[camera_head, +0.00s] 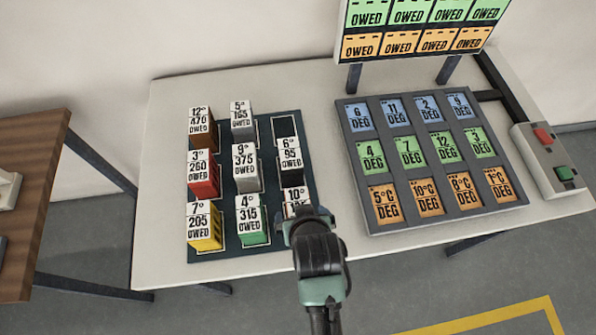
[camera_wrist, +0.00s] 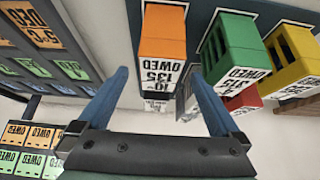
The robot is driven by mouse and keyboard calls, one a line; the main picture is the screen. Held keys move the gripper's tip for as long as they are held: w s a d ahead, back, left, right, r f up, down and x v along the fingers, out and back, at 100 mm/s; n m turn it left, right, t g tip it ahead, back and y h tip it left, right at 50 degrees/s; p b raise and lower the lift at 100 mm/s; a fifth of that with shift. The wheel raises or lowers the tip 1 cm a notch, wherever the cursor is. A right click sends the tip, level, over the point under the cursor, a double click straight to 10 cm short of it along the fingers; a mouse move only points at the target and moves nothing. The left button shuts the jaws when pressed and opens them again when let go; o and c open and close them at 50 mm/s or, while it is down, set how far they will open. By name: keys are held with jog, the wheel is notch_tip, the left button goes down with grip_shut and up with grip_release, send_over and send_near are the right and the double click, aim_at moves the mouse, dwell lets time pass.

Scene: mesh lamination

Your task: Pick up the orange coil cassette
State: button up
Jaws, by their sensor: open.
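The orange coil cassette (camera_wrist: 163,35), labelled 10° 135 OWED, stands in the wrist view, which looks upside down. In the head view only its white label top (camera_head: 294,196) shows at the near right of the dark mat (camera_head: 206,255); my arm hides the rest. My gripper (camera_wrist: 158,73) is open, with its blue fingers on either side of the cassette's line and nothing between them. In the head view my gripper (camera_head: 303,218) is at the mat's near right corner. I cannot tell whether the fingers touch the cassette.
The green cassette (camera_head: 251,222) stands just left of the orange one, with yellow (camera_head: 204,229) beyond it. The black cassette (camera_head: 291,168) is behind. A back right slot (camera_head: 284,127) is empty. A grey tray (camera_head: 357,163) of labelled tiles lies right, beside a button box (camera_head: 550,165).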

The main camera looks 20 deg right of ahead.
jog(key=shift+p+x, duration=0.5)
jog(key=shift+x, duration=4.05)
jog(key=shift+s+f, duration=0.1)
jog(key=shift+c, duration=0.2)
grip_shut()
